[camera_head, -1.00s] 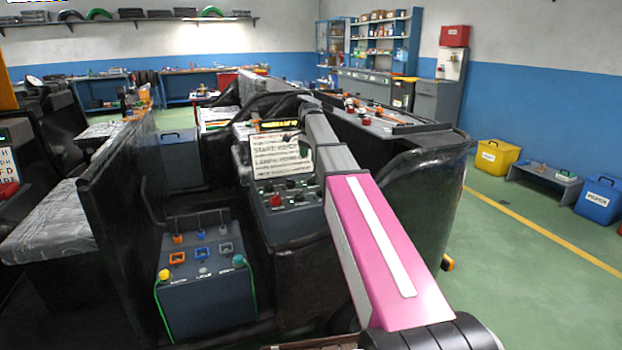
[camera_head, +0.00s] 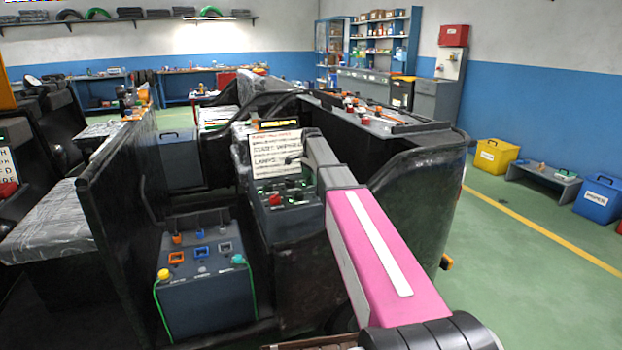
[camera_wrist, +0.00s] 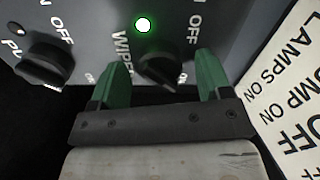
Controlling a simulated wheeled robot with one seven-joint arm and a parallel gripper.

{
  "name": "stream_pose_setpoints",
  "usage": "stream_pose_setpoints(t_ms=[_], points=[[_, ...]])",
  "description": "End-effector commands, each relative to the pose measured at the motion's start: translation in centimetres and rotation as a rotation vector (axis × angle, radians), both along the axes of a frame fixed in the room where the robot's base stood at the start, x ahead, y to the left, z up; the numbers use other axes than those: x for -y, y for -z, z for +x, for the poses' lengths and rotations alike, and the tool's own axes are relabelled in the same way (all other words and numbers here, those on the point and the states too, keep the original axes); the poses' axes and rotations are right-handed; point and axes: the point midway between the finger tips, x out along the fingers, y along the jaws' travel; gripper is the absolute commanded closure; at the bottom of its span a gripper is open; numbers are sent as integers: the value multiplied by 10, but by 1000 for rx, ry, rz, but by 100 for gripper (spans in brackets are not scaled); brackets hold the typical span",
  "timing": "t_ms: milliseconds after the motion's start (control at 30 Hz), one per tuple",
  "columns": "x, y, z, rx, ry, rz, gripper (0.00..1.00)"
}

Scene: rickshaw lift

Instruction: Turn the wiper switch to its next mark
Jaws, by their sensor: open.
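The wiper switch (camera_wrist: 158,70) is a dark round knob on the grey panel (camera_wrist: 90,18), with "WIPER" printed beside it and "OFF" near it. My gripper (camera_wrist: 162,66) is open, its two green fingers on either side of the knob. I cannot tell whether the fingers touch it. The knob's lower part runs down towards the gripper's dark crossbar, and its pointer direction is hard to read. A green lamp (camera_wrist: 143,25) glows just above it. In the head view the switch panel (camera_head: 287,186) shows below the sign; my arm end partly covers that area.
A second dark knob (camera_wrist: 45,66) with an "OFF" mark sits at the left in the wrist view. A printed sign (camera_head: 272,152) stands behind the panel. A red button (camera_head: 275,200) is on the panel. A battery-like box (camera_head: 205,290) stands lower left.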

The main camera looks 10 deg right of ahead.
Motion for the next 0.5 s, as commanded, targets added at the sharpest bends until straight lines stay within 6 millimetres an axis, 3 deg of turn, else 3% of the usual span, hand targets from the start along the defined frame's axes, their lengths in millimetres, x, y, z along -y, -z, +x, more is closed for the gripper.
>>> stream_pose_setpoints(t_ms=[333, 467, 500], points=[[0, 3, 0, 0, 0, 0, 32], [0, 3, 0, 0, 0, 0, 74], [0, 3, 0, 0, 0, 0, 78]])
